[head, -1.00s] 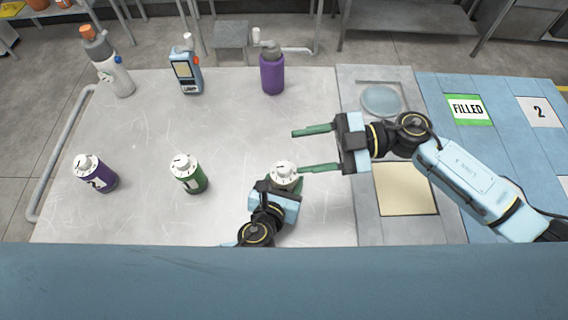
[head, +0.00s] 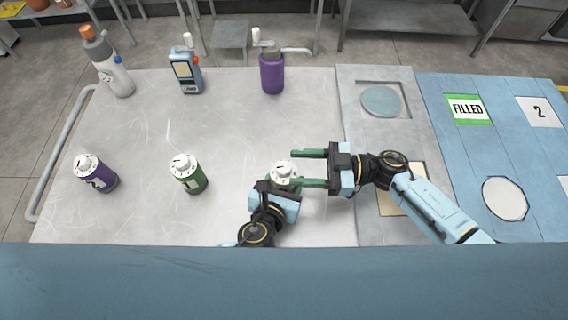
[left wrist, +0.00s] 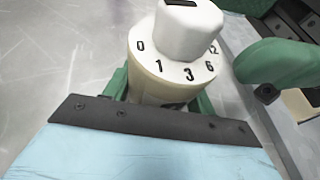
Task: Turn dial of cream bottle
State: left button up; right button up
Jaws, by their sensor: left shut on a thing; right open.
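The cream bottle (left wrist: 152,88) stands upright in the left wrist view, with a white dial (left wrist: 185,45) on top marked 0, 1, 3, 6 and 12. In the head view its dial (head: 284,171) shows above my left gripper (head: 278,188), which is shut around the bottle's body and hides most of it. My right gripper (head: 312,168) is open, its green fingers pointing left. One finger lies close to the dial's right side; I cannot tell if it touches. A green right finger (left wrist: 280,62) also shows beside the dial in the left wrist view.
A green bottle (head: 190,176) and a purple bottle (head: 97,175) with dials stand at left. A white bottle (head: 116,78), a blue device (head: 186,75) and a purple pump bottle (head: 272,74) stand at the back. The table's middle (head: 225,125) is clear.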

aim_at(283, 166)
jog(key=shift+w+a, duration=0.1)
jog(key=shift+a, duration=2.1)
jog(key=shift+c, duration=0.3)
jog(key=c, duration=0.9)
jog(key=shift+n+g, duration=0.3)
jog(key=shift+g, duration=0.2)
jog(key=n+g+h, duration=0.1)
jog(key=n+g, duration=0.2)
jog(key=g, duration=0.2)
jog(key=shift+n, duration=0.3)
jog(key=shift+f+n+g+h, duration=0.1)
jog(key=shift+n+g+h, duration=0.65)
jog(key=shift+g, duration=0.55)
jog(key=shift+f+n+g+h, duration=0.1)
jog(key=shift+n+g+h, duration=0.35)
jog(key=shift+n+g, duration=0.7)
jog(key=shift+g, duration=0.25)
jog(key=shift+r, duration=0.1)
